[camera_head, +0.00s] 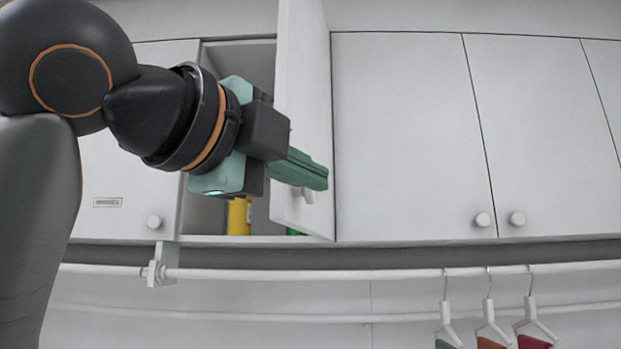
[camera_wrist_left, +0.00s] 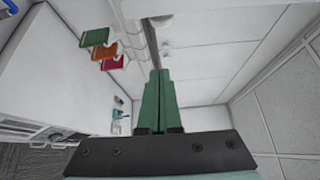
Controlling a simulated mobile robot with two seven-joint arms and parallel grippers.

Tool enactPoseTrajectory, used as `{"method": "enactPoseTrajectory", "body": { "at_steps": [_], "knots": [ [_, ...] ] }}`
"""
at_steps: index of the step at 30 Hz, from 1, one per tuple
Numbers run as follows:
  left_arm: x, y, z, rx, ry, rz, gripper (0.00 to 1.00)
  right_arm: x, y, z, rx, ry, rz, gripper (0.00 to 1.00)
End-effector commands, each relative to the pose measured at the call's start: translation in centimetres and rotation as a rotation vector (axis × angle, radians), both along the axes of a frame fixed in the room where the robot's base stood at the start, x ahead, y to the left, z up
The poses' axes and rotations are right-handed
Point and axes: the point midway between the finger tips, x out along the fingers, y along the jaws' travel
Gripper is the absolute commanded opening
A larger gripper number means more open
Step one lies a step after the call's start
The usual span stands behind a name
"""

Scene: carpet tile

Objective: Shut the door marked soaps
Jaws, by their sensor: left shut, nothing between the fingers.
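A white cabinet door (camera_head: 301,85) stands open, swung out from the cabinet and seen at a steep angle. Its knob (camera_head: 307,196) is near the lower edge. No readable "soaps" mark shows; a small plate (camera_head: 108,202) on the shut door at left is too small to read. My left gripper (camera_head: 322,176) is shut and empty, its green fingers crossing in front of the open door just above the knob. Whether they touch the door I cannot tell. The shut fingers also show in the left wrist view (camera_wrist_left: 159,75). My right gripper is out of view.
The open compartment holds a yellow item (camera_head: 239,216), partly hidden by my gripper. Shut doors (camera_head: 400,130) adjoin on the right. A white rail (camera_head: 350,273) runs below the cabinets, with several hangers (camera_head: 487,318) at its right.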

Motion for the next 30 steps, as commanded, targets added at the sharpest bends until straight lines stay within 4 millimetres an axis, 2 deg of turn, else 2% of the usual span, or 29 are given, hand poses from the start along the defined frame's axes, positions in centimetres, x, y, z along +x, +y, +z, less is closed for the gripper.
{"method": "enactPoseTrajectory", "body": {
  "at_steps": [12, 19, 30],
  "knots": [
    [7.4, -4.7, 0.1, -0.001, 0.006, -0.001, 0.0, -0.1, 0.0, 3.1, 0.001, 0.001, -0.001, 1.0],
    [8.1, -1.5, 0.1, -0.003, 0.002, 0.001, 0.0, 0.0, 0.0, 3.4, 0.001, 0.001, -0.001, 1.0],
    [8.3, -0.6, 0.0, -0.003, 0.002, 0.0, 0.0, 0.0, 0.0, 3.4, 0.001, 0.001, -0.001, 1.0]
  ]
}}
